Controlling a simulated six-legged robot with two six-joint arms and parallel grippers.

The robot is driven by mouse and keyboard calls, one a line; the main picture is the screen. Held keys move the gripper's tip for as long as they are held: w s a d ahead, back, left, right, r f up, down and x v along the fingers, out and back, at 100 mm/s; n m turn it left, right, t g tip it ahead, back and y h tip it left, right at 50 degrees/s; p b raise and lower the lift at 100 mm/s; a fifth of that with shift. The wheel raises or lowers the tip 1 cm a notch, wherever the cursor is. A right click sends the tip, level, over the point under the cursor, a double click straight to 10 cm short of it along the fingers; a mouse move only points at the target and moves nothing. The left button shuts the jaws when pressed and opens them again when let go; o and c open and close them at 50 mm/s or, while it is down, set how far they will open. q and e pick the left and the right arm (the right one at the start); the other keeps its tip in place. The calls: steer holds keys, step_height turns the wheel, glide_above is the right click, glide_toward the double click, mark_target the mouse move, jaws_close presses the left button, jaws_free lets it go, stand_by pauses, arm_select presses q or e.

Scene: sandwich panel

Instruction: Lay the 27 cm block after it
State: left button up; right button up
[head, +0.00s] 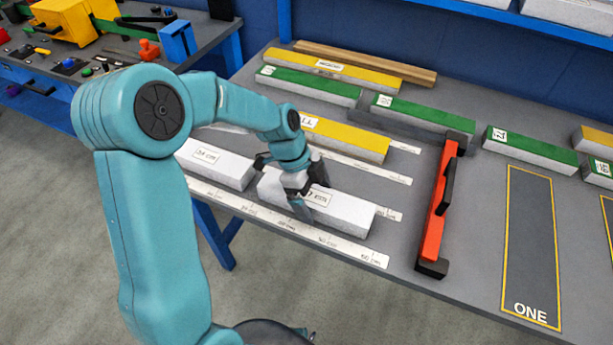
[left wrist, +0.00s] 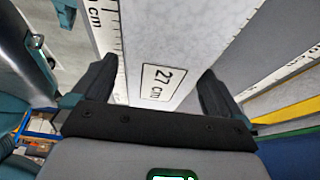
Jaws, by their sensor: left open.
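The 27 cm block (head: 345,213) is a long white-grey block lying on the grey table, behind the printed ruler strip (head: 280,226). It lies in line with another white block (head: 205,163) to its left, whose label I cannot read surely; a small gap shows between them. My left gripper (head: 303,195) is over the 27 cm block, with its open fingers to either side of it. The left wrist view shows the block's "27 cm" label (left wrist: 168,82) between the fingers (left wrist: 155,95). I cannot tell whether the fingers touch it. My right gripper is not in view.
Green-topped (head: 310,85) and yellow-topped (head: 345,138) blocks lie behind. An outlined bay marked ONE (head: 530,240) is empty at the right. A second bench (head: 100,50) is at the left.

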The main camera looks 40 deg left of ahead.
arm_select(q)
steer(key=v, duration=1.5)
steer(key=shift+a+r+p, duration=0.2)
steer(key=shift+r+p, duration=0.05)
steer(key=shift+p, duration=0.2)
steer(key=shift+r, duration=0.1)
